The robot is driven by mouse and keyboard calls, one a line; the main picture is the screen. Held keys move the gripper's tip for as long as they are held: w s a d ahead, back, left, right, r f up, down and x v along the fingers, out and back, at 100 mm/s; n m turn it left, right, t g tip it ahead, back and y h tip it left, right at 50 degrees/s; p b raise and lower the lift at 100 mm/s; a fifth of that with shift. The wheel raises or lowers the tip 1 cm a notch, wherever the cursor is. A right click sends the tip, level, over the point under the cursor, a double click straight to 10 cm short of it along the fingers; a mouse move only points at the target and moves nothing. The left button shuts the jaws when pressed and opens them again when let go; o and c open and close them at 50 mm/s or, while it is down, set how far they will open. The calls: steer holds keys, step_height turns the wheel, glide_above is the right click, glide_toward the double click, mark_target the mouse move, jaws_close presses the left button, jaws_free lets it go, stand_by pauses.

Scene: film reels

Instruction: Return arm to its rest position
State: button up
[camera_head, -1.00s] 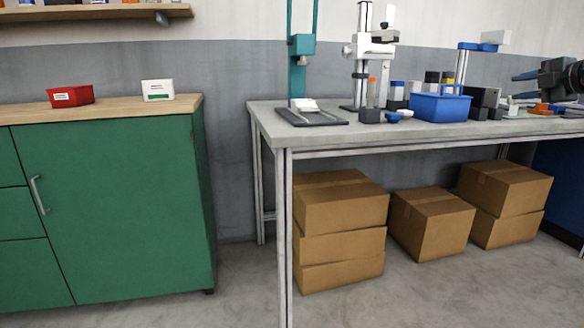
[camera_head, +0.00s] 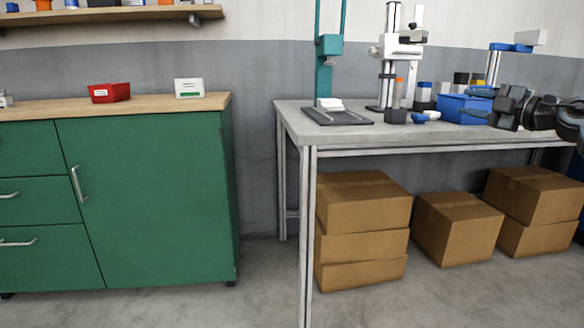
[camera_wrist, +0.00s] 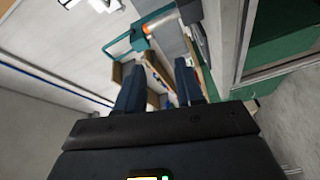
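My dark gripper (camera_head: 503,106) is at the right of the head view, at the end of my arm, in front of the blue bin (camera_head: 455,107) on the grey workbench (camera_head: 300,125). In the wrist view my gripper (camera_wrist: 159,88) shows two dark fingers standing apart. Nothing is held between them. The wrist view is tilted, with shelving and a teal frame beyond the fingers. Most of my arm is outside the head view.
A green cabinet (camera_head: 150,200) stands left, with a red bin (camera_head: 109,93) and a white box (camera_head: 189,88) on top. A teal stand (camera_head: 324,65) and a grey instrument stand (camera_head: 388,75) rise from the bench. Cardboard boxes (camera_head: 362,205) lie underneath. Floor shows in front.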

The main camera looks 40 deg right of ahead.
steer(key=w+a+f+m+t+y, duration=0.1)
steer(key=w+a+f+m+t, duration=0.2)
steer(key=a, duration=0.7)
steer(key=w+a+f+t+y, duration=0.2)
steer(key=w+a, duration=0.2)
steer(key=a, duration=0.6)
steer(key=w+a+f+m+t+y, duration=0.1)
steer(key=w+a+f+m+t, duration=0.2)
steer(key=a, duration=0.7)
steer(key=s+a+f+m+g+h, duration=0.2)
steer(key=s+a+f+m, duration=0.3)
steer(key=a, duration=0.3)
steer(key=s+a+f+m+g+h, duration=0.1)
steer(key=s+a+f+m+h, duration=0.2)
steer(key=s+a+f, duration=0.35)
steer(key=s+a+f+m+g+h, duration=0.2)
steer(key=s+a+f+m, duration=0.1)
steer(key=a+f, duration=0.55)
steer(key=s+a+f+n+g+y, duration=0.2)
steer(key=s+g+y, duration=0.1)
steer(key=s, duration=0.9)
steer(key=s+a+f+n+g+y, duration=0.2)
steer(key=s+a+g, duration=0.1)
steer(key=s, duration=1)
step_height(320, 180, up, 27)
steer(key=p, duration=2.7)
steer(key=shift+w+r+m, duration=0.2)
steer(key=shift+w+m, duration=0.05)
steer(key=shift+m, duration=0.05)
